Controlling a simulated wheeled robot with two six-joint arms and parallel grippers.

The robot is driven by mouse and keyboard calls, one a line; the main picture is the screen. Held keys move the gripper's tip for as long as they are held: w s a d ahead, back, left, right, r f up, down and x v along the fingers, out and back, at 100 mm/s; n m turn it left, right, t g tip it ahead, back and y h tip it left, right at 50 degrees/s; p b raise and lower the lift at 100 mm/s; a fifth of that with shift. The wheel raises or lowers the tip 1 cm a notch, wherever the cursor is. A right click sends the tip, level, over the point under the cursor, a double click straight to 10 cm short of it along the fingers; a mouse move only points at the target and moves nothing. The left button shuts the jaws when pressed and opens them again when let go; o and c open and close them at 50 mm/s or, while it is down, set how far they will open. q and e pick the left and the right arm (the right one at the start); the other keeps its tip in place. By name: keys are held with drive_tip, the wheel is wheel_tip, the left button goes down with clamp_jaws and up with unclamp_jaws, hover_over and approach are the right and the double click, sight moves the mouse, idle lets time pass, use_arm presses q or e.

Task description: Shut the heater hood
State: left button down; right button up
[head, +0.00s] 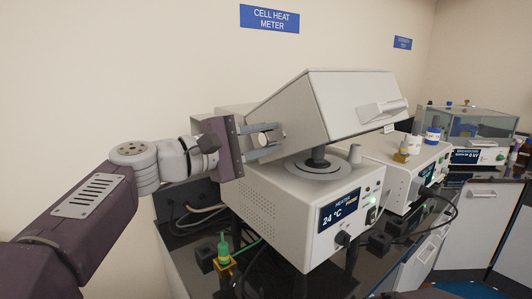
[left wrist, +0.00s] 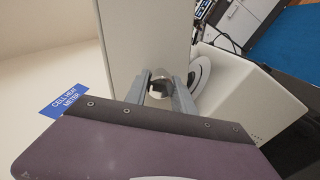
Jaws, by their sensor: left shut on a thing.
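The heater hood (head: 345,102) is a pale grey box-like lid, tilted up above the white heater body (head: 275,212). My left gripper (head: 278,138) is at the hood's left side, shut on a round metal knob (head: 264,140). In the left wrist view the knob (left wrist: 159,82) sits between the two fingers, beside the hood's side panel (left wrist: 143,35). My right gripper is not in view.
The heater display (head: 340,209) reads 24 °C. A second white instrument (head: 400,185) with small bottles stands to the right, and a glass-topped tester (head: 465,125) beyond it.

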use_arm(q)
wheel_tip(320, 180, down, 7)
drive_tip(key=w+a+m+b, duration=0.1)
drive_tip(key=w+m+b, duration=0.1)
drive_tip(key=m+b, duration=0.3)
drive_tip(key=b, duration=0.3)
drive_tip(key=shift+w+a+m, duration=0.15)
drive_tip(key=shift+a+m, duration=0.1)
drive_tip(key=shift+m, duration=0.15)
drive_tip(key=c, duration=1.1)
unclamp_jaws()
drive_tip(key=shift+d, duration=0.1)
drive_tip(key=shift+o, duration=0.2)
drive_tip(key=b+v, duration=0.1)
drive_tip(key=v, duration=0.8)
drive_tip(key=shift+b, duration=0.4)
